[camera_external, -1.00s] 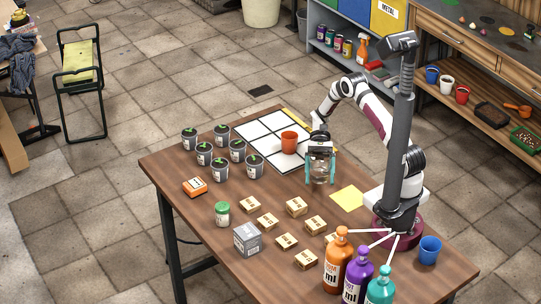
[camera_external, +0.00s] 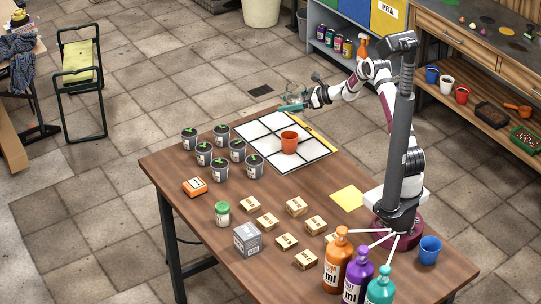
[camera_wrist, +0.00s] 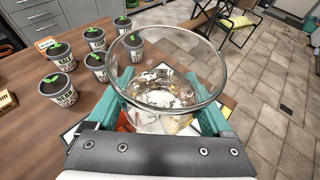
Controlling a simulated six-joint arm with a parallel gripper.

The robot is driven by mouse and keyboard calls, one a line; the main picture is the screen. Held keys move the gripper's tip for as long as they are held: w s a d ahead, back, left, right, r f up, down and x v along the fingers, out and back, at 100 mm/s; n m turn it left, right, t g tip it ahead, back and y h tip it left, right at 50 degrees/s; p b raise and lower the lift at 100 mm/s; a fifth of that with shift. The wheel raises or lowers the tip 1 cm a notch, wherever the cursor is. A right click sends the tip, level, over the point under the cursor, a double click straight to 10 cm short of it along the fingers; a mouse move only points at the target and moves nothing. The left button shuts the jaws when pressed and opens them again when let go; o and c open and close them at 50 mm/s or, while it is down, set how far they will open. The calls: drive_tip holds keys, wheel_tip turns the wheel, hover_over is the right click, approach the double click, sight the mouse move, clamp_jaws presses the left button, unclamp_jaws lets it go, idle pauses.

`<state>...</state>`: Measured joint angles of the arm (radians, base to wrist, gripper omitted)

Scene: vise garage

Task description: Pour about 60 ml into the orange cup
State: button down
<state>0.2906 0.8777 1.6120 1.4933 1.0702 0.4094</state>
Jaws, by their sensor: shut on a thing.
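The orange cup (camera_external: 289,145) stands upright on the white gridded mat (camera_external: 262,131). My gripper (camera_external: 292,106) is raised above the mat and turned sideways. In the wrist view my gripper (camera_wrist: 165,110) is shut on a clear glass vessel (camera_wrist: 170,50), with one teal finger on each side. The glass is round with a wide open rim, and some clear liquid seems to lie low in it; its level is hard to read. A bit of orange, likely the cup (camera_wrist: 124,123), shows beside the left finger. The glass is faint in the external view, above the cup's level.
Several plant pots (camera_external: 237,150) stand left of the mat. Small cardboard boxes (camera_external: 267,222), a grey box (camera_external: 247,239), a green-lidded jar (camera_external: 222,214) and an orange box (camera_external: 194,187) lie nearer. Bottles (camera_external: 357,275) and a blue cup (camera_external: 429,250) stand by my base.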

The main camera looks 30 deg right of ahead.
drive_tip(key=w+d+r+m+t+h, duration=0.2)
drive_tip(key=w+d+m+h, duration=0.15)
drive_tip(key=d, duration=0.25)
drive_tip(key=shift+y, duration=0.25)
wheel_tip(320, 180, down, 12)
drive_tip(key=shift+w+f, duration=0.1)
drive_tip(key=shift+f, duration=0.15)
drive_tip(key=shift+a+r+n, duration=0.1)
drive_tip(key=shift+n, duration=0.35)
drive_tip(key=shift+s+a+r+n+t+h, duration=0.3)
drive_tip(key=shift+n+t+h, duration=0.1)
drive_tip(key=shift+n, duration=0.15)
drive_tip(key=shift+s+a+r+n+t+h, duration=0.15)
drive_tip(key=shift+s+a+n+t+h, duration=0.2)
drive_tip(key=shift+n, duration=0.2)
drive_tip(key=shift+s+a+r+n+t+h, duration=0.15)
drive_tip(key=shift+a+r+n+t+h, duration=0.15)
drive_tip(key=shift+r+n, duration=0.35)
drive_tip(key=shift+s+a+r+n+t+h, duration=0.1)
drive_tip(key=shift+a+r+n+t+h, duration=0.1)
drive_tip(key=shift+r+n+t, duration=0.35)
drive_tip(key=shift+s+a+r+n+t+h, duration=0.15)
drive_tip(key=shift+a+r+n+t, duration=0.1)
drive_tip(key=shift+r+n, duration=0.5)
drive_tip(key=shift+r, duration=0.15)
drive_tip(key=shift+f+n+t, duration=0.2)
drive_tip(key=shift+n+t, duration=0.05)
drive_tip(key=shift+n, duration=0.3)
